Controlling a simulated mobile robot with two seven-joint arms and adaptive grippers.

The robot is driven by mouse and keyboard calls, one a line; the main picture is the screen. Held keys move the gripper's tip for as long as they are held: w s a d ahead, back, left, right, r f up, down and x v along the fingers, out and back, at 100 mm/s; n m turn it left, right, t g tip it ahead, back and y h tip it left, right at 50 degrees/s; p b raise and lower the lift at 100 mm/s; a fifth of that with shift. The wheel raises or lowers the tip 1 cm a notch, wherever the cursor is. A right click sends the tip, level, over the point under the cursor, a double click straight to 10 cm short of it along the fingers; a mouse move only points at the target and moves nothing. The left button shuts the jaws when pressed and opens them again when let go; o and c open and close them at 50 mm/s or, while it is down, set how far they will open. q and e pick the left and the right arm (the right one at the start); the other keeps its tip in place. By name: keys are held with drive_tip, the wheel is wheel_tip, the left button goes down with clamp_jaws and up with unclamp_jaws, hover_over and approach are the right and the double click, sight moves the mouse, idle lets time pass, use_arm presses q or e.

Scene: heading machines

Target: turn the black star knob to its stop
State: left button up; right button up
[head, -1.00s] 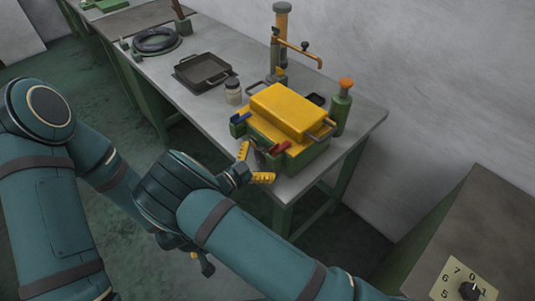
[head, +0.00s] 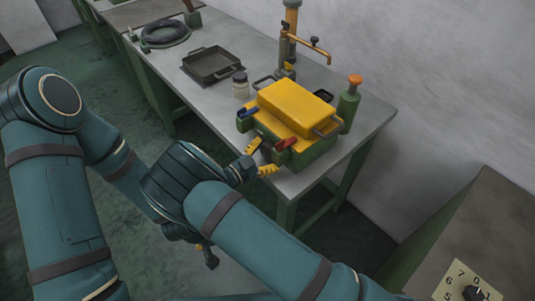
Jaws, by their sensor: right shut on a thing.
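The green box with a yellow top (head: 293,110) stands at the near end of the workbench. At its front left corner, below the blue handle (head: 247,112) and left of the red handle (head: 286,144), is the black star knob (head: 264,153), small and mostly hidden. My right gripper (head: 260,159) reaches it from the front left, its yellow fingers shut around the knob. My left arm (head: 50,180) fills the left side. A small dark end with an orange part, perhaps my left gripper (head: 208,255), shows below the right wrist; its jaws are not clear.
On the bench (head: 290,185) are a black tray (head: 212,64), a jar (head: 240,86), a green bottle (head: 349,103), a brass tap (head: 305,45) and a coiled hose (head: 165,34). A numbered dial (head: 476,294) sits on a cabinet at lower right.

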drive_tip(key=shift+d+f+m+b, duration=0.1)
drive_tip(key=shift+m+b, duration=0.7)
drive_tip(key=shift+b, duration=0.05)
drive_tip(key=shift+r+m+b, duration=0.2)
drive_tip(key=shift+m+b, duration=0.2)
drive_tip(key=shift+m, duration=0.1)
drive_tip(key=o, duration=1.1)
